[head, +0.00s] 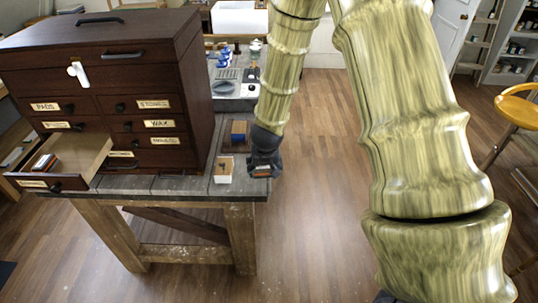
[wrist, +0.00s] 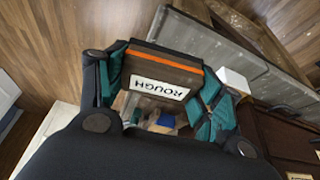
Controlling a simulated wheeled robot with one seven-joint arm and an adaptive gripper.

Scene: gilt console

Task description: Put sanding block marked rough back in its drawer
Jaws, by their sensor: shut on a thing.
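The sanding block marked ROUGH (wrist: 168,62) is dark brown with an orange stripe and a white label. In the wrist view it sits between the teal-padded fingers of my gripper (wrist: 162,88), which is shut on it. In the head view my gripper (head: 264,165) is low over the right end of the grey bench top (head: 190,184). The dark wooden chest (head: 115,75) stands left of it.
A small white box (head: 224,170) stands just left of my gripper, with a dark tray holding a blue item (head: 239,131) behind it. Closed drawers have labels such as PADS and WAX (head: 160,124). A stool (head: 515,108) stands at right; the floor between is clear.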

